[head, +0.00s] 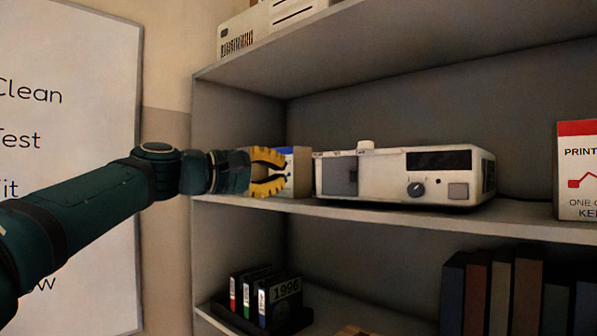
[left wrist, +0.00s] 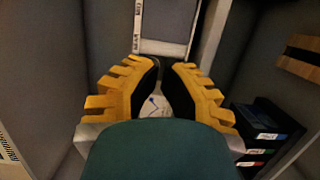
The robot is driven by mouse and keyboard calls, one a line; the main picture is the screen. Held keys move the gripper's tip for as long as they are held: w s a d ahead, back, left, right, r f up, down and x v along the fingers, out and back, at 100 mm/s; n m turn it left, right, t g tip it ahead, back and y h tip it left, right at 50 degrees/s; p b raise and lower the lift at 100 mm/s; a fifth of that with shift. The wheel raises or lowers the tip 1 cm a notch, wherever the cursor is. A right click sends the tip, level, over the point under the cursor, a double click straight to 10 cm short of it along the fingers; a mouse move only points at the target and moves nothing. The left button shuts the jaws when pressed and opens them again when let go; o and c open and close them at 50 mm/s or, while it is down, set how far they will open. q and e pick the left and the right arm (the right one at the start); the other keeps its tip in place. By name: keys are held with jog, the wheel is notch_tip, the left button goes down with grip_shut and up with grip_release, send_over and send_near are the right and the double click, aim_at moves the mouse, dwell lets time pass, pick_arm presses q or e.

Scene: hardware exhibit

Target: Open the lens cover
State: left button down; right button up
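The white projector (head: 405,177) stands on the middle shelf in the head view. A dark grey square panel, which looks like the lens cover (head: 339,176), is at the left of its front. A small light tab (head: 365,147) sticks up from the top edge right of the panel. My left gripper (head: 284,171), with yellow fingers, is open and apart from the projector, to the left of the panel. In the left wrist view, its fingertips (left wrist: 160,64) are apart with nothing gripped, and a grey panel in a white frame (left wrist: 168,22) lies beyond them. My right gripper is not in view.
A small blue and white box (head: 301,172) stands behind my left gripper, partly hidden. A printer box (head: 577,170) stands at the right of the shelf. The shelf above overhangs the projector.

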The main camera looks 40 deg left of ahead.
aim_at(341, 172)
pick_arm(q)
jog(key=p+x, duration=0.1)
jog(key=x, duration=0.7)
jog(key=shift+w+p, duration=0.15)
jog(key=shift+p, duration=0.25)
jog(key=d, duration=0.3)
jog(key=shift+s+d, duration=0.25)
jog(key=shift+d, duration=0.15)
jog(key=shift+w, duration=0.15)
jog(key=shift+d, duration=0.1)
